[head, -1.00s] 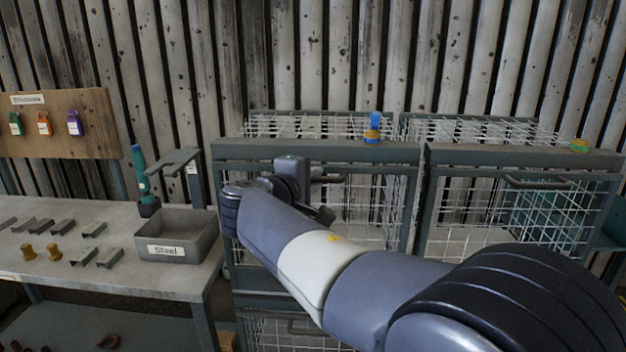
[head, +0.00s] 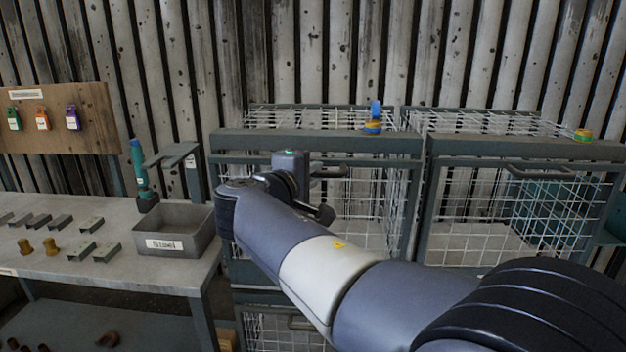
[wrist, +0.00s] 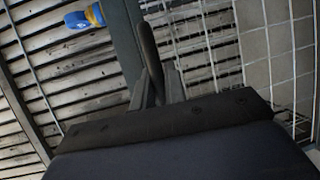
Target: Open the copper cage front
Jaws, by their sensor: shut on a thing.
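Two upper wire cages stand side by side in the head view. The left cage front (head: 365,212) has a grey frame, white mesh and a dark handle (head: 328,172). No label naming copper is legible on either cage. In the wrist view, the dark handle bar (wrist: 149,45) runs down between the fingers of my gripper (wrist: 156,88), which is shut on it. In the head view, my arm hides the fingers and part of the left front. The left front looks closed in its frame. A blue and yellow object (head: 373,126) sits on its top bar.
The right cage front (head: 512,215) has its own handle (head: 541,172), with a green and yellow object (head: 583,135) above. At left, a workbench (head: 110,265) holds a grey bin (head: 175,230) and metal parts. More cage fronts are below.

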